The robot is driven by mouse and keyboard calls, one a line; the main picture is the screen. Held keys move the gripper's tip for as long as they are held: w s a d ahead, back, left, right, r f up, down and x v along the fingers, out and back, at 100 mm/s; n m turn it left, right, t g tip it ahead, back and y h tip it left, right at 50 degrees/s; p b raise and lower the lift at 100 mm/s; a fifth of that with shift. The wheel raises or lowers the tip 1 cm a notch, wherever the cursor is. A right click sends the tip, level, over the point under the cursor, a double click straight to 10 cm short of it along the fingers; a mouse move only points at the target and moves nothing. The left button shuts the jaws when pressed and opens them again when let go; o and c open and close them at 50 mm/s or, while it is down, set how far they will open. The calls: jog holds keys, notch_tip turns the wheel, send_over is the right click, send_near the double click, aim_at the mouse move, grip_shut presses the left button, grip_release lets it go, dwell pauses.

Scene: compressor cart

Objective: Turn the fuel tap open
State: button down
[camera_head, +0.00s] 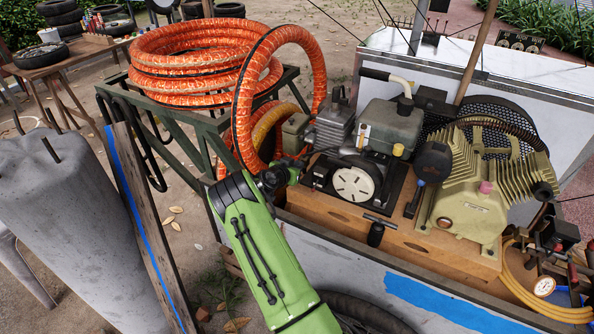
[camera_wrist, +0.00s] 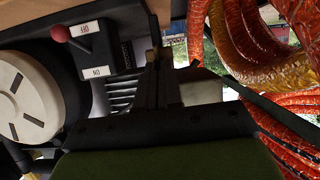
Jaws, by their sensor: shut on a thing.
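My gripper (camera_wrist: 155,65) points away from the wrist camera and its fingers are close together beside the engine. They are shut on a small brass-coloured part (camera_wrist: 150,56), which looks like the fuel tap. The fingers hide most of it, so I cannot read how far it is turned. In the head view my gripper (camera_head: 294,163) reaches the left end of the small engine (camera_head: 352,183), and the tap cannot be made out there.
A red-knobbed lever (camera_wrist: 62,33) with OFF and ON labels and the engine's white round cover (camera_wrist: 27,95) sit left of my gripper. Orange hoses (camera_wrist: 205,45) hang close on the right. The compressor (camera_head: 475,195) stands right of the engine on the wooden base (camera_head: 430,248).

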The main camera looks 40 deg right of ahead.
jog(key=c, duration=1.3)
grip_release()
jog(key=v, duration=1.5)
jog(key=shift+a+r+p, duration=0.15)
jog(key=shift+a+p, duration=0.2)
jog(key=shift+p, duration=0.05)
